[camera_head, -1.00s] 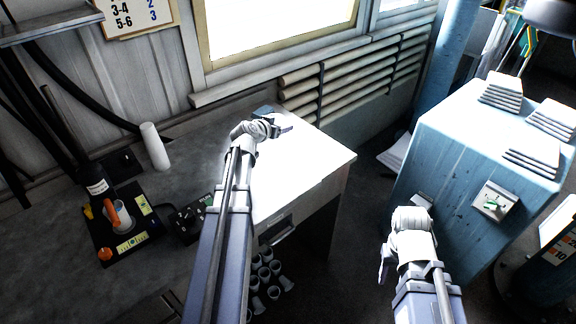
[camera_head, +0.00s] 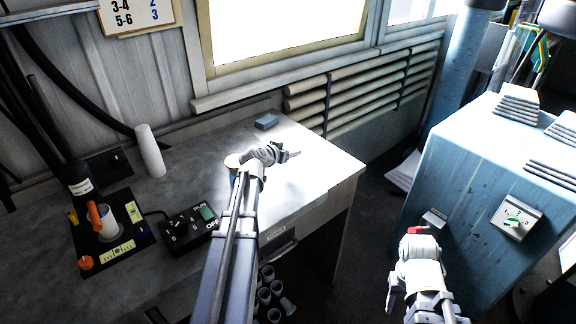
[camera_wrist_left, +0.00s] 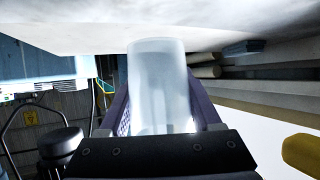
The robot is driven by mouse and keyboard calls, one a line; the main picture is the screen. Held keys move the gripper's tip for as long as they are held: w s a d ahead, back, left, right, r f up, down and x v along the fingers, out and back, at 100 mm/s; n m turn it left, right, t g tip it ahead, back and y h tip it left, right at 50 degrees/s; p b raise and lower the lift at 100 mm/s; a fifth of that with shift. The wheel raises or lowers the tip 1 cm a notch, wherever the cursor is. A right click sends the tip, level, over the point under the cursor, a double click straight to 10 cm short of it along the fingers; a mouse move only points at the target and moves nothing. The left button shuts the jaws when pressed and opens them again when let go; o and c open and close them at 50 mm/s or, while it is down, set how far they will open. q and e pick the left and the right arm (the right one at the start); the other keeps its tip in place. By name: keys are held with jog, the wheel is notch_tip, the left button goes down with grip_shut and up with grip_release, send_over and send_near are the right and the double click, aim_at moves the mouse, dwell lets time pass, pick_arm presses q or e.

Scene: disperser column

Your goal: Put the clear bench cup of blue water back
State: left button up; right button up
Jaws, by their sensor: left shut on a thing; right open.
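My left gripper (camera_head: 288,156) is over the bright right part of the bench (camera_head: 310,180). In the left wrist view its jaws are shut on a translucent, pale bluish cup (camera_wrist_left: 160,85), which sits between the fingers. That view seems upside down, with the pale bench surface along the top. The held cup cannot be made out in the head view, and its water level is unclear. My right gripper (camera_head: 392,292) is open and empty, low in front of the blue cabinet (camera_head: 460,180).
A disperser stand with a whitish cup (camera_head: 106,222) and a black control box (camera_head: 188,230) are at the left. A white cylinder (camera_head: 150,150) and a grey-blue block (camera_head: 266,122) stand at the back.

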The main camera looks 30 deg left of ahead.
aim_at(288, 168)
pick_arm(q)
jog(key=shift+f+b, duration=1.8)
jog(key=shift+b, duration=0.05)
jog(key=shift+f, duration=0.15)
jog(key=o, duration=1.4)
jog(key=shift+s+r, duration=0.2)
jog(key=shift+r, duration=0.15)
jog(key=p+v, duration=0.5)
jog(key=v, duration=0.5)
jog(key=shift+s, duration=0.25)
jog(key=shift+s+r, duration=0.25)
jog(key=shift+s, duration=0.25)
